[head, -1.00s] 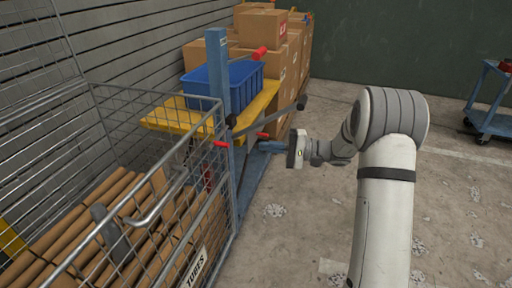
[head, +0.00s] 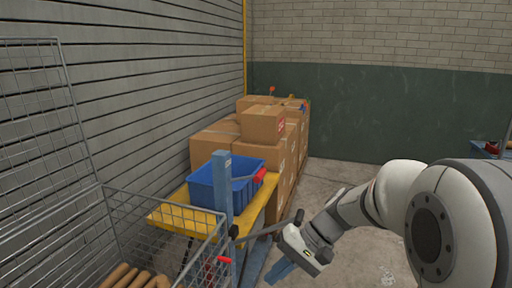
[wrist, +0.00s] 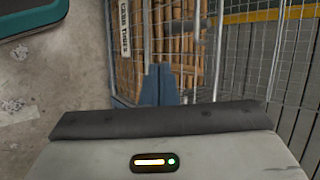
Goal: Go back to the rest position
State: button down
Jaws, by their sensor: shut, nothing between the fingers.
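My gripper (head: 280,271) is at the lower middle of the head view, its blue fingers pointing down and left, just right of the blue post (head: 222,195). In the wrist view the two blue fingers (wrist: 160,84) lie together, shut, with nothing held. Behind them stands the wire cage (wrist: 230,18) of brown tubes (wrist: 178,35). My white arm reaches in from the right of the head view. No marker of the rest position shows.
The wire cage (head: 160,212) is at lower left, beside a yellow platform (head: 172,219) bearing a blue bin (head: 206,189). Stacked cartons (head: 263,125) stand behind. Bare floor (head: 335,180) lies to the right. A teal-edged object (wrist: 30,18) shows at the wrist view's upper left.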

jog(key=s+d+r+t+h+p, duration=0.2)
jog(key=s+d+r+h+p, duration=0.2)
jog(key=s+d+r+p, duration=0.1)
jog(key=s+d+r+n+t+h+p, duration=0.1)
jog(key=s+d+r+h+p, duration=0.3)
jog(key=r+p, duration=0.4)
notch_tip(320, 180, up, 2)
jog(key=shift+s+d+r+t+h, duration=0.1)
jog(key=shift+s+d+t+h, duration=0.2)
jog(key=shift+s+d+t, duration=0.7)
jog(key=shift+s+a+g, duration=0.25)
jog(key=shift+g, duration=0.05)
